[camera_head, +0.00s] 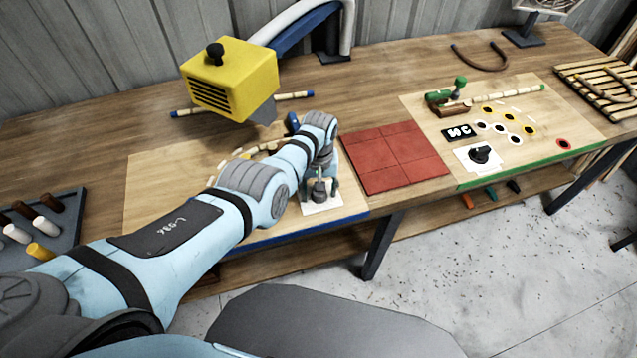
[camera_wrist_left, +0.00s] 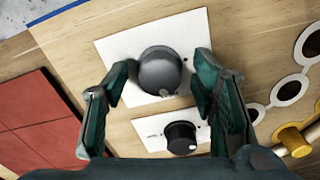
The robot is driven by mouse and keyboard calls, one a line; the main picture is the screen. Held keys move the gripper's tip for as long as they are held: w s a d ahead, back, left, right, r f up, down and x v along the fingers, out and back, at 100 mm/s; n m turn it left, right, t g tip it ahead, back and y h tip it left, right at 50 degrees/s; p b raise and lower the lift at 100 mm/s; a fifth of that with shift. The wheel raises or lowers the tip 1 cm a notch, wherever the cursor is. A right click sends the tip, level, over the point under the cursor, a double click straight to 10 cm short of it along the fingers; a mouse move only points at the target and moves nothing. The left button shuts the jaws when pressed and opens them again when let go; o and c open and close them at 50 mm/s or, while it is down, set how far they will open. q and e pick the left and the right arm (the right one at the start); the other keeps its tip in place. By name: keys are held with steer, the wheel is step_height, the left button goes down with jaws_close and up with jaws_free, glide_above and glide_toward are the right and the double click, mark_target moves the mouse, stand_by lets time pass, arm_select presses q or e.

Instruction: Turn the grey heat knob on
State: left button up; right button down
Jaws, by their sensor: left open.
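The grey heat knob (camera_wrist_left: 160,70) is round and sits on a white plate (camera_wrist_left: 112,52) in the left wrist view, with a small light mark at its lower rim. My left gripper (camera_wrist_left: 163,76) is open, its two dark green fingers on either side of the knob; I cannot tell whether they touch it. In the head view my left gripper (camera_head: 320,180) points down over the white plate (camera_head: 324,206) at the right end of the left board, and largely hides the knob. My right gripper is not in view.
A smaller black knob (camera_wrist_left: 181,137) is just beside the grey one. Red tiles (camera_head: 395,158) lie to the right of the left board. A yellow heater box (camera_head: 232,80) stands behind my arm. Another board (camera_head: 560,120) with a black knob (camera_head: 480,154) is farther right.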

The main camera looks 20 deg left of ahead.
arm_select(q)
step_height(320, 180, up, 12)
steer(key=shift+f, duration=0.15)
steer(key=shift+s, duration=0.1)
stand_by(0.3)
